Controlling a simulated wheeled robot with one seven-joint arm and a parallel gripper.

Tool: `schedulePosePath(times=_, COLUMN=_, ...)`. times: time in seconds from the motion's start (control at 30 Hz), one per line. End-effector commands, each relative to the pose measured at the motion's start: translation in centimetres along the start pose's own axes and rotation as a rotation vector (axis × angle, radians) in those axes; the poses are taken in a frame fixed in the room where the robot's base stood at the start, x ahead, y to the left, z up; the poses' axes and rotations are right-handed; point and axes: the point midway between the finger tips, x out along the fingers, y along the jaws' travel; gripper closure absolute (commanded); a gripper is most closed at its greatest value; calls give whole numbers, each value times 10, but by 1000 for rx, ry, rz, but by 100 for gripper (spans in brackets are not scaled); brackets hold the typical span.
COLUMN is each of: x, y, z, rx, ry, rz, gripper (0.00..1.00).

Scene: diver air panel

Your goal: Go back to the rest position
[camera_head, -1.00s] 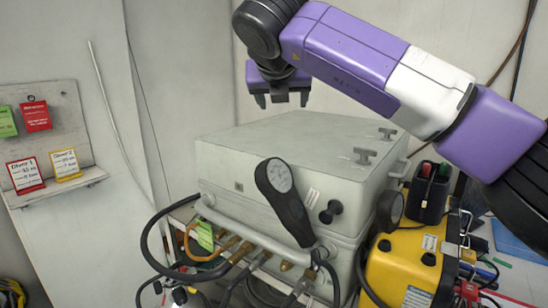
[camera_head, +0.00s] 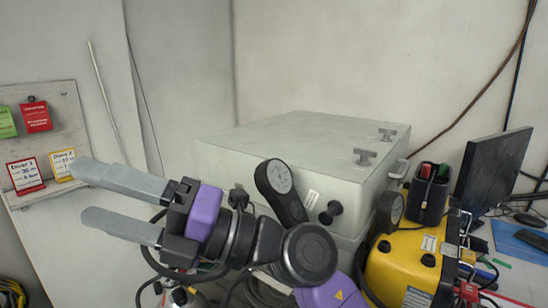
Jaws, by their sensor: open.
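My gripper (camera_head: 122,204) is in the lower left of the head view, with its two grey fingers spread apart, pointing left. Nothing is between the fingers. My purple and black wrist and arm run from it to the bottom middle. The gripper is in front of the pale grey air panel box (camera_head: 290,145) and hides part of the box's lower front, its hoses and its fittings. The black handheld gauge (camera_head: 282,190) stands at the front of the box, partly clear of my arm.
A wall board (camera_head: 55,120) with red, green and yellow-edged cards is at left, its lower shelf close behind my fingertips in the picture. A yellow case (camera_head: 405,265), a black pen holder (camera_head: 428,190) and a monitor (camera_head: 490,175) stand at right. Space above the box is clear.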

Motion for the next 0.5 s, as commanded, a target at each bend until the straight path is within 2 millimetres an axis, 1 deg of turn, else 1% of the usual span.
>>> schedulePosePath(times=0.1, x=-28, y=16, z=-4, rx=115, ry=-111, rz=169, gripper=31)
schedulePosePath(times=0.17, x=-45, y=23, z=-4, rx=169, ry=-171, rz=246, gripper=31)
schedulePosePath(times=0.23, x=-67, y=27, z=-4, rx=232, ry=-244, rz=328, gripper=31)
schedulePosePath(times=0.37, x=-113, y=28, z=-5, rx=347, ry=-387, rz=461, gripper=31)
schedulePosePath(times=0.4, x=-127, y=27, z=-6, rx=382, ry=-433, rz=497, gripper=31)
schedulePosePath(times=0.47, x=-150, y=23, z=-8, rx=434, ry=-502, rz=546, gripper=31)
schedulePosePath(times=0.5, x=-166, y=20, z=-11, rx=468, ry=-548, rz=577, gripper=31)
